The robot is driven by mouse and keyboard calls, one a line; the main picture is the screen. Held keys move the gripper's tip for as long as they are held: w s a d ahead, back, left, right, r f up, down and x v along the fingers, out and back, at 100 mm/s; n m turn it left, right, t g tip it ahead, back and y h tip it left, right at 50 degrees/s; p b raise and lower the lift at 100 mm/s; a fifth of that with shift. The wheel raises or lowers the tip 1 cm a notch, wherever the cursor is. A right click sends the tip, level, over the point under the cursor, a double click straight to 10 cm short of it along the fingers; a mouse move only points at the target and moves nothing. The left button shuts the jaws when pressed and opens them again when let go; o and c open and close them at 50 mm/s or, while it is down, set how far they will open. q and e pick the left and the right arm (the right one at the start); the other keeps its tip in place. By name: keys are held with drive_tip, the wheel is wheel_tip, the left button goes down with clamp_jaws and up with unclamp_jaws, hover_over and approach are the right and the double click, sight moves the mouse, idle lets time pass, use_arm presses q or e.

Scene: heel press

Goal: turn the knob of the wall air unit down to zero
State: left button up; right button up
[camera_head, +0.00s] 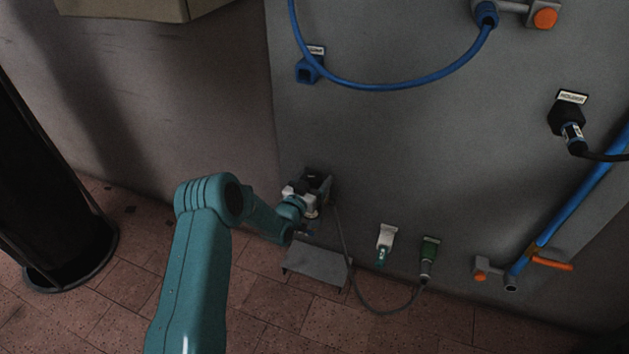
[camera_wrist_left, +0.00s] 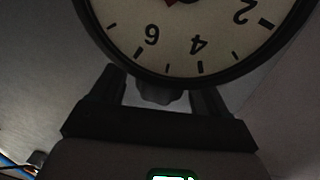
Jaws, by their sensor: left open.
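My left arm reaches in from the bottom left of the head view to the wall air unit (camera_head: 324,180), low on the grey panel. The left gripper (camera_head: 308,196) is small there and covers much of the unit. In the left wrist view, a round gauge (camera_wrist_left: 185,62) with a pale face shows the numerals 6, 4 and 2, and part of a red pointer at the top edge. Below its rim, a dark knob (camera_wrist_left: 158,97) shows between the two separated fingers. Contact cannot be told. My right gripper is not in view.
A grey shelf (camera_head: 318,264) sits just below the unit. A thin cable (camera_head: 347,255) hangs from the unit towards a green connector (camera_head: 428,255), with a white one (camera_head: 385,243) beside it. A blue hose (camera_head: 400,84) loops above. A dark column (camera_head: 45,190) stands left.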

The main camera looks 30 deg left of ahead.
use_arm(q)
drive_tip(key=c, duration=0.9)
drive_tip(key=shift+c, duration=0.2)
